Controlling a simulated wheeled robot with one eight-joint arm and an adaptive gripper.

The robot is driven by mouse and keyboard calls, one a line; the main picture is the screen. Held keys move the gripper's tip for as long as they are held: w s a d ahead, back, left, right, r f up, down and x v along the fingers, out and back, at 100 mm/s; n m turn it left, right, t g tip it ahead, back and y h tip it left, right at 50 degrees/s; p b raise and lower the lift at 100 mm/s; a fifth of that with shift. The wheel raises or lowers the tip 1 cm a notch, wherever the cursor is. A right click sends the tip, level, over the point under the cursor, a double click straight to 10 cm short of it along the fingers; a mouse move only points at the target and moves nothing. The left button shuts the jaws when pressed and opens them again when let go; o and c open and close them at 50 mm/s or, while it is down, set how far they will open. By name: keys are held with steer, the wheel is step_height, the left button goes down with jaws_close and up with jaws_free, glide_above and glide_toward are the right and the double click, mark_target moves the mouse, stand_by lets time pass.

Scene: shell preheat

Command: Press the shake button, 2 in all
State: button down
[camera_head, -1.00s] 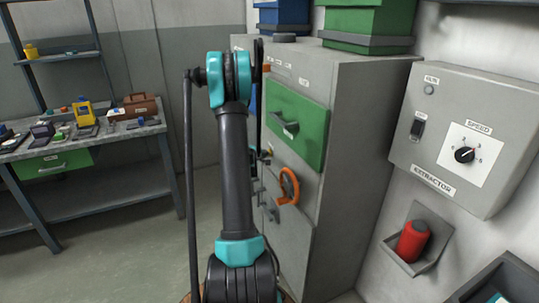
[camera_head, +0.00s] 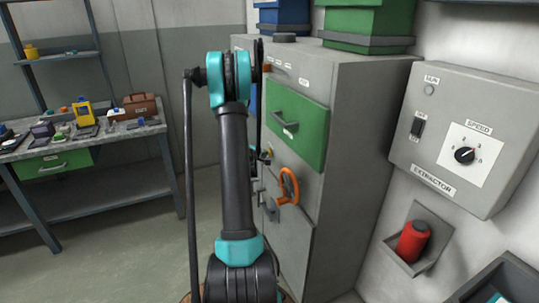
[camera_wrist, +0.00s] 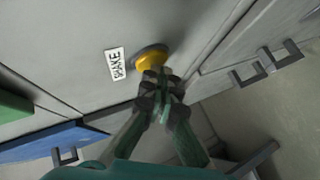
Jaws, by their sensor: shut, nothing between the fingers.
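The yellow round shake button (camera_wrist: 150,57) sits on the grey cabinet face in the wrist view, beside a white label reading SHAKE (camera_wrist: 115,63). My gripper (camera_wrist: 159,76) is shut and empty. Its fingertips are right at the lower edge of the button and overlap it in the picture. I cannot tell whether they touch or press it. In the head view my arm stands in front of the cabinet (camera_head: 362,150) and hides much of its left side, including most of the gripper.
A green drawer (camera_head: 298,125) and an orange handwheel (camera_head: 289,186) are on the cabinet. An extractor box (camera_head: 470,130) and a red cylinder (camera_head: 412,242) in a holder are at right. A workbench (camera_head: 90,140) with tools stands at left. Metal handles (camera_wrist: 265,62) stick out near the gripper.

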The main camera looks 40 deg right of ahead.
steer(key=shift+w+a, duration=0.1)
steer(key=shift+a, duration=0.45)
steer(key=a, duration=0.2)
steer(key=w+a, duration=0.1)
steer(key=a, duration=0.1)
steer(key=shift+w+a, duration=0.1)
steer(key=shift+a, duration=0.3)
stand_by(1.8)
steer(key=a+m, duration=0.1)
steer(key=m, duration=0.4)
steer(key=a+m, duration=0.1)
steer(key=m, duration=0.5)
steer(key=w+a+m, duration=0.1)
steer(key=m, duration=0.5)
steer(key=shift+a+g, duration=0.3)
steer(key=shift+a, duration=0.1)
